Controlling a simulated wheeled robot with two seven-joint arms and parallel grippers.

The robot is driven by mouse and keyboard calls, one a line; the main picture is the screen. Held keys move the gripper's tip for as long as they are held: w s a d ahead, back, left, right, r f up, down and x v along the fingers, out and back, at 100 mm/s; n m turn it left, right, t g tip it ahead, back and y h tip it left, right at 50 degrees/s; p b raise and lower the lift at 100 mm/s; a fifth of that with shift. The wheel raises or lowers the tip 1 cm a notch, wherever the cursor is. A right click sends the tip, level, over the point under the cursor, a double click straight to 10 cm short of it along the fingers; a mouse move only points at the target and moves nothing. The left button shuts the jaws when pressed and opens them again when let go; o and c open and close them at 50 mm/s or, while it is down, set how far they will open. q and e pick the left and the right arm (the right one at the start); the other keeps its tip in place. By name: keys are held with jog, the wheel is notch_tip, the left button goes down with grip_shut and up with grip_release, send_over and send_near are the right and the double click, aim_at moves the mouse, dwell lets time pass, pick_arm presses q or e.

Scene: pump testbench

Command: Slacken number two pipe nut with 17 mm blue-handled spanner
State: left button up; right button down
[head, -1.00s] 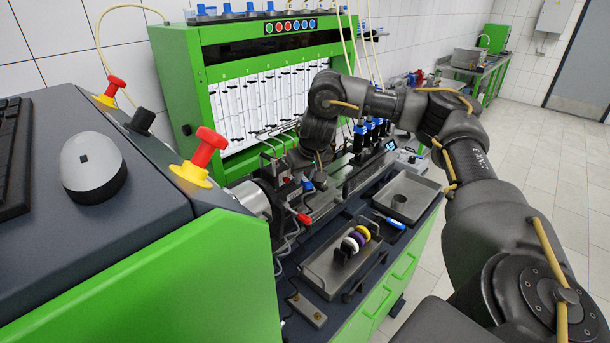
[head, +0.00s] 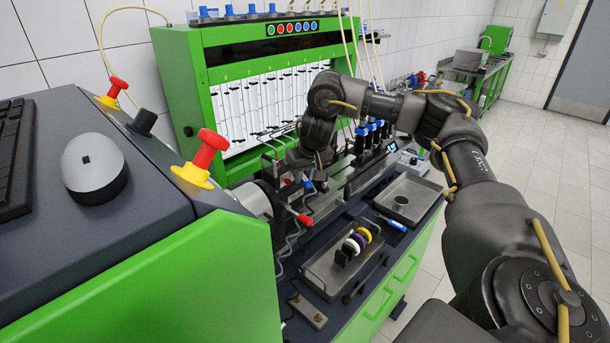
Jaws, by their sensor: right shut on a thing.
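My right arm reaches in from the right over the bench. Its gripper (head: 297,171) points down at the pump and its pipes, beside the cabinet's left end. The fingers are small and partly hidden by the wrist. They are shut on what looks like the blue-handled spanner (head: 307,183), of which only a small blue part shows. The spanner's jaw and the number two pipe nut cannot be made out among the pipes. Bent metal pipes (head: 272,150) rise just left of the gripper. My left gripper is not in view.
A green testbench cabinet (head: 225,45) with measuring tubes stands behind. A red-tipped lever (head: 305,219) juts out near the pump. Red knobs (head: 211,146) stand left.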

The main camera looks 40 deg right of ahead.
jog(key=shift+w, duration=0.25)
jog(key=shift+w+d, duration=0.1)
jog(key=shift+w, duration=0.2)
jog(key=shift+w+d, duration=0.3)
jog(key=shift+w, duration=0.55)
dwell(1.0)
jog(key=shift+d, duration=0.15)
dwell(0.7)
jog(key=w+d+n+y, duration=0.1)
jog(key=d+n+y, duration=0.2)
jog(key=d+n, duration=0.4)
jog(key=shift+d+n, duration=0.35)
jog(key=shift+n, duration=0.65)
dwell(0.7)
jog(key=shift+s+a, duration=0.1)
jog(key=shift+a, duration=0.05)
dwell(0.4)
jog(key=shift+s, duration=0.1)
